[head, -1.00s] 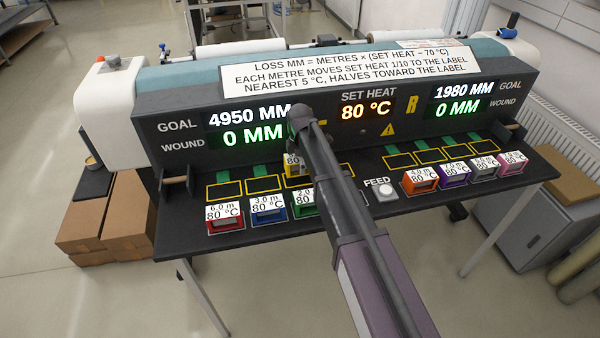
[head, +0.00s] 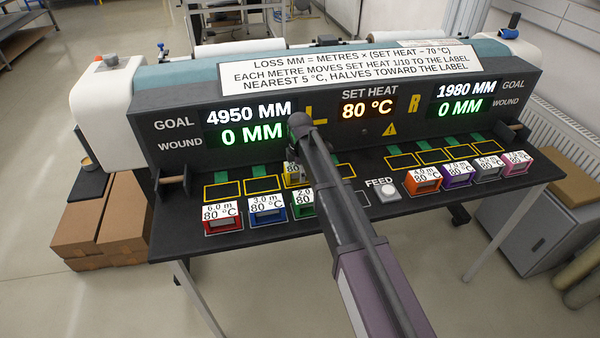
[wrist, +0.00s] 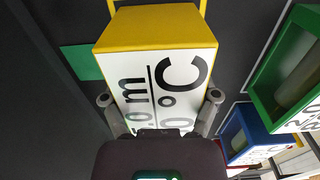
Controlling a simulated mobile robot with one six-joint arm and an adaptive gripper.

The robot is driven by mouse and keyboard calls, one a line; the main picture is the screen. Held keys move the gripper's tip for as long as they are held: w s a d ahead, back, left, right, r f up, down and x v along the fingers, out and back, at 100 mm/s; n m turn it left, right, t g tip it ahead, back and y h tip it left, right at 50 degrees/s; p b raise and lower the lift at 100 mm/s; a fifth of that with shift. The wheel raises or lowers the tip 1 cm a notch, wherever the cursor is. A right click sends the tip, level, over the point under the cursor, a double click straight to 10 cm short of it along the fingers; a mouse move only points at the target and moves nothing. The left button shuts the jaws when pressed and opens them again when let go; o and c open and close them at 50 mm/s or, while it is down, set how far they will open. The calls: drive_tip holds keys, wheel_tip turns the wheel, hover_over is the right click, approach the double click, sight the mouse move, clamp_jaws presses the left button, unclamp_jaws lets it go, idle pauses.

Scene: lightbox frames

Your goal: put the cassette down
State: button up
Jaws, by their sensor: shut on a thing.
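A yellow cassette (head: 294,176) with a white label is in my gripper, over the left group of outlined slots on the dark shelf. In the wrist view the cassette (wrist: 155,32) fills the middle, its label toward me, reading "0 m" and "°C" with its first digits partly hidden. My gripper (wrist: 160,98) is shut on it, one finger at each side. A yellow outline shows just beyond its far edge. In the head view my arm covers the gripper and part of the cassette. I cannot tell whether its underside touches the shelf.
Red (head: 223,219), blue (head: 268,210) and green (head: 303,204) cassettes stand at the shelf's front left. Orange (head: 422,181), purple (head: 456,175), grey (head: 488,169) and pink (head: 517,164) ones stand right of the FEED button (head: 388,192). Outlined slots at left (head: 222,191) and right (head: 402,161) are empty.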

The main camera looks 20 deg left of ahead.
drive_tip(key=o, duration=1.1)
wheel_tip(320, 180, up, 12)
drive_tip(key=p, duration=1.2)
drive_tip(key=shift+r, duration=0.1)
drive_tip(key=shift+d, duration=0.1)
idle(0.3)
drive_tip(key=s+d+m, duration=0.5)
drive_tip(key=d+m, duration=0.3)
drive_tip(key=d, duration=0.5)
drive_tip(key=s+d+m, duration=0.6)
drive_tip(key=d+m, duration=0.2)
drive_tip(key=d, duration=0.5)
drive_tip(key=s+d+m, duration=0.6)
drive_tip(key=d+m, duration=0.2)
drive_tip(key=d, duration=0.5)
drive_tip(key=shift+s+d, duration=0.2)
drive_tip(key=shift+d, duration=0.2)
